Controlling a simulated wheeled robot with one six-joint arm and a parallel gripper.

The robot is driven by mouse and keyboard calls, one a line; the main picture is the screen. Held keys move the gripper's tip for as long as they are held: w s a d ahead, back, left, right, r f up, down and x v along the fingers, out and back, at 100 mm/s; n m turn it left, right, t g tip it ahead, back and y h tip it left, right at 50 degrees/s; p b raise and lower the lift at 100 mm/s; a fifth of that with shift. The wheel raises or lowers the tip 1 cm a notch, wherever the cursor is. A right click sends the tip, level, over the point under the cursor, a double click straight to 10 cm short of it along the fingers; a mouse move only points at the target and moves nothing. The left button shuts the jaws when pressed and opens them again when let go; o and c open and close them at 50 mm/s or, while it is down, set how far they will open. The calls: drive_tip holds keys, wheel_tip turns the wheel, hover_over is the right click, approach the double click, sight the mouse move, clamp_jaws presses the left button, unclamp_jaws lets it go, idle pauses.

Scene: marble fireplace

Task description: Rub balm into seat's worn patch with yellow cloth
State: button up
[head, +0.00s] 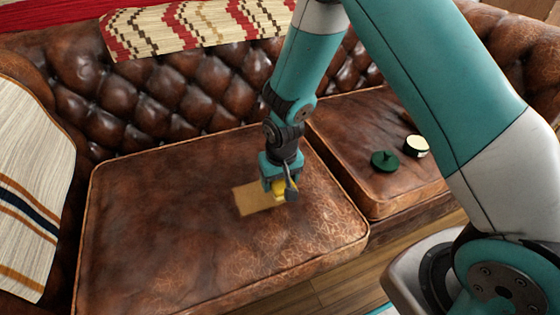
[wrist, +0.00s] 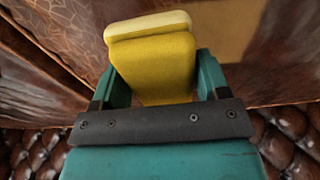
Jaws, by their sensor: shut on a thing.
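The worn patch (head: 252,199) is a dull tan rectangle on the left seat cushion (head: 150,215) of a brown leather sofa. My gripper (head: 279,187) points down over the patch's right end and is shut on the yellow cloth (head: 279,193). In the wrist view the folded cloth (wrist: 155,68) sits between both teal fingers, with a paler cream layer along its far end. The tan patch also shows in that view (wrist: 212,30). I cannot tell whether the cloth touches the leather. My gripper hides part of the patch's right end.
An open round tin (head: 415,146) with pale contents and a dark green lid (head: 384,161) lie on the right seat cushion (head: 345,130). A striped throw (head: 25,180) hangs at the left, and a patterned blanket (head: 190,27) covers part of the tufted backrest (head: 190,85).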

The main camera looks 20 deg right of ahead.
drive_tip(key=shift+r+p, duration=1.55)
drive_tip(key=shift+r, duration=0.45)
